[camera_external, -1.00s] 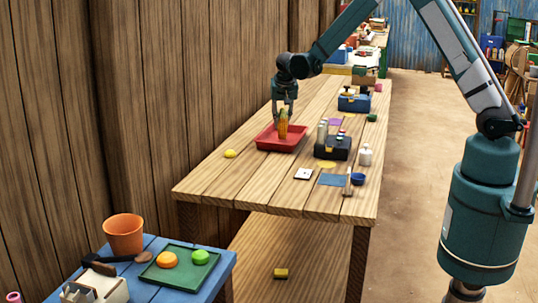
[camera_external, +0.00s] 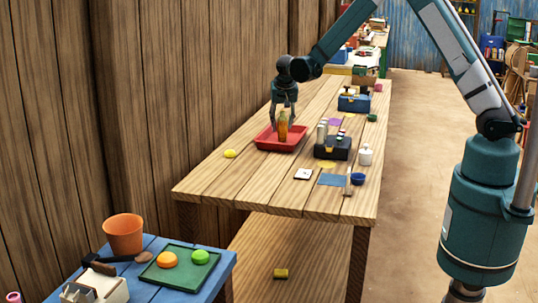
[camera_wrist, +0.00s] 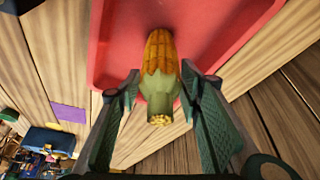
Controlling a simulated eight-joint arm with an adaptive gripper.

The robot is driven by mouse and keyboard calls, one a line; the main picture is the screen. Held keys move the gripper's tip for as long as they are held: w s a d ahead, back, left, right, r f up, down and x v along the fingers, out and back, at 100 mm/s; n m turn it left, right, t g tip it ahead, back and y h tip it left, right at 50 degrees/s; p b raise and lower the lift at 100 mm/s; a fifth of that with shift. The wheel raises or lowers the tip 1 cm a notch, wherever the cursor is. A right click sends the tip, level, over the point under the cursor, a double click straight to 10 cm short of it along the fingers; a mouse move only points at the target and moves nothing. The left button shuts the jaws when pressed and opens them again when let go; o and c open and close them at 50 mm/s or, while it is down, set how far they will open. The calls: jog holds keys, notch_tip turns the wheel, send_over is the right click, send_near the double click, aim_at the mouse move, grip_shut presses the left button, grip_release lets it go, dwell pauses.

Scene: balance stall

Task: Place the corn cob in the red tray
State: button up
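The corn cob (camera_external: 283,129), yellow-orange with a green husk, stands roughly upright within the red tray (camera_external: 267,144) on the wooden table. The wrist view shows the husk and stalk end of the corn cob (camera_wrist: 158,85) toward the camera, with the red tray (camera_wrist: 115,45) behind it. My gripper (camera_external: 283,122) points down over the tray. Its fingers are spread on either side of the cob, and gaps show between them and the husk in the wrist view. The cob's lower tip is hard to make out against the tray.
A lemon-like yellow item (camera_external: 230,154) lies to the left front. A blue box (camera_external: 354,103) is farther back. The table's front left is mostly clear.

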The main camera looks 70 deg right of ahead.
jog(key=shift+r, duration=0.1)
jog(key=p+v, duration=0.1)
jog(key=v, duration=1.1)
dwell(0.7)
jog(key=shift+a, duration=0.1)
jog(key=s+a+r+n+t+y, duration=0.1)
jog(key=s+a+r+n+t, duration=0.15)
jog(key=s+a+r, duration=0.8)
jog(key=s+a+r+n+t, duration=0.1)
jog(key=s+a+r+n, duration=0.5)
jog(key=a, duration=0.7)
jog(key=s+a+n+t+y, duration=0.1)
jog(key=s+a+n, duration=0.1)
jog(key=s+a, duration=0.6)
jog(key=s+a+n+t+y, duration=0.1)
jog(key=s+a+n+y, duration=0.1)
jog(key=s+a, duration=0.6)
jog(key=s+n, duration=0.1)
jog(key=s, duration=0.5)
jog(key=shift+r, duration=0.25)
